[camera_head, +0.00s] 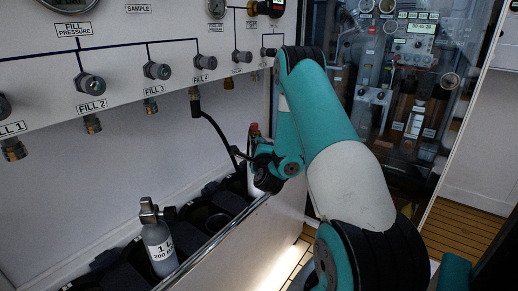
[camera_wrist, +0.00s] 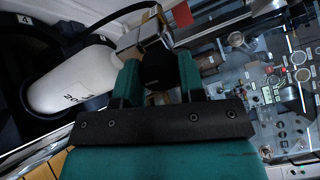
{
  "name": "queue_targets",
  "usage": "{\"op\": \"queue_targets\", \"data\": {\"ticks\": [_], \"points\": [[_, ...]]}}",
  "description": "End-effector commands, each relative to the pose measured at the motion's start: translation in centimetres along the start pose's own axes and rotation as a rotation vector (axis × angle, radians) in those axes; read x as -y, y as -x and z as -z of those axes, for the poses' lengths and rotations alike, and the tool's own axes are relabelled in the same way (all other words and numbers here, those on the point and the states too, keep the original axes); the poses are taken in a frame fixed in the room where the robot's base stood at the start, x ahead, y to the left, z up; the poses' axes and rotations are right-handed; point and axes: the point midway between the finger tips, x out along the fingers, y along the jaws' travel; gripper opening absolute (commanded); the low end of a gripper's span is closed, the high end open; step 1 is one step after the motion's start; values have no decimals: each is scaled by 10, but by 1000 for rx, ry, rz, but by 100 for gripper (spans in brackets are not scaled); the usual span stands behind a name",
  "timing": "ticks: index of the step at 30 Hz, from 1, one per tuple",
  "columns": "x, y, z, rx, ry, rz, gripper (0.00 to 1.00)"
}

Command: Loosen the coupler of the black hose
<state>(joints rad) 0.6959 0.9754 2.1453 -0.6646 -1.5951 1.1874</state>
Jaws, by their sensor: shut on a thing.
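The black hose (camera_head: 219,137) hangs from the fitting under FILL 4 and curves down to the valve of a white cylinder, beside my gripper (camera_head: 258,163). In the wrist view, my gripper (camera_wrist: 158,78) has its two teal fingers on either side of a black round part (camera_wrist: 158,64), and is shut on it. This part looks like the hose's coupler, next to the metal valve (camera_wrist: 140,38) of the white cylinder (camera_wrist: 78,75). The fingers and the gripper body hide part of it. I cannot tell how tight it is.
A grey cylinder (camera_head: 159,246) stands in the rack at the front left. The rack's metal rail (camera_head: 205,249) runs below my arm. The fill panel (camera_head: 110,62) with its knobs is above. A glass-fronted instrument cabinet (camera_head: 400,85) stands behind at right.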

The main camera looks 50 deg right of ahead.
Motion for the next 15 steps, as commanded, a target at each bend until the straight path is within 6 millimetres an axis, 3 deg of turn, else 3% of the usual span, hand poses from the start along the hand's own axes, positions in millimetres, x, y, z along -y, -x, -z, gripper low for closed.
{"op": "queue_targets", "data": {"ticks": [15], "points": [[1, 0, -1, 21, 488, -4, 13]]}}
